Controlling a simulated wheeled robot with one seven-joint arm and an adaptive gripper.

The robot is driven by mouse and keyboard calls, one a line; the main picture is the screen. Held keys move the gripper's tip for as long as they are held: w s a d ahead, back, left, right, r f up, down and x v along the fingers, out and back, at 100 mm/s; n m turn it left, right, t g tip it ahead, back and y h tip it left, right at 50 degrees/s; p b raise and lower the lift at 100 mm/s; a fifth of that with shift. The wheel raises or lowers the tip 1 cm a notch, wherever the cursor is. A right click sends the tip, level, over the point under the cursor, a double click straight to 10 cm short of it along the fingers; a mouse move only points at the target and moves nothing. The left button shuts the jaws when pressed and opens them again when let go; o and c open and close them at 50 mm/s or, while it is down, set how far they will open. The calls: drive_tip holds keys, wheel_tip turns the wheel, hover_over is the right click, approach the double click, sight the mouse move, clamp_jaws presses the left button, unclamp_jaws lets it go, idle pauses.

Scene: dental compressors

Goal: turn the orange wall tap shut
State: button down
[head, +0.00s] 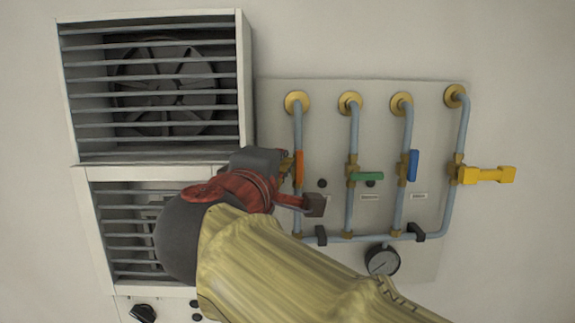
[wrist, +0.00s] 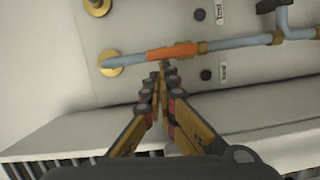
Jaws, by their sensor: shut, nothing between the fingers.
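The orange tap handle (head: 299,168) is on the leftmost vertical pipe of the wall panel. It lies along its pipe. In the wrist view the orange handle (wrist: 172,53) runs along the pipe, just beyond my fingertips. My gripper (head: 288,164) is beside the handle, on its left in the head view. In the wrist view my gripper (wrist: 163,69) is shut with nothing between the fingers. I cannot tell whether the tips touch the handle. My arm covers the wall left of and below the tap.
The green handle (head: 367,176) sits across its pipe; the blue handle (head: 413,165) lies along its pipe. A yellow handle (head: 487,174) sticks out at the right. A gauge (head: 382,260) hangs below. A slatted fan housing (head: 243,90) stands left of the panel, close to my gripper.

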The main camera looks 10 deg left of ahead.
drive_tip(key=shift+w+d+m+b, duration=0.1)
drive_tip(key=shift+d+m+b, duration=0.1)
drive_tip(key=shift+m+b, duration=0.4)
drive_tip(key=w+d+m+g+y+b, duration=0.1)
drive_tip(key=d+m+g+y+b, duration=0.1)
drive_tip(key=d+m+b, duration=0.4)
drive_tip(key=m+y+b, duration=0.1)
drive_tip(key=m+b, duration=0.4)
drive_tip(key=b, duration=0.1)
drive_tip(key=shift+w+d+m+g+b, duration=0.25)
drive_tip(key=shift+m+g+b, duration=0.15)
idle(0.4)
drive_tip(key=shift+d+f, duration=0.1)
idle(0.5)
drive_tip(key=shift+d, duration=0.1)
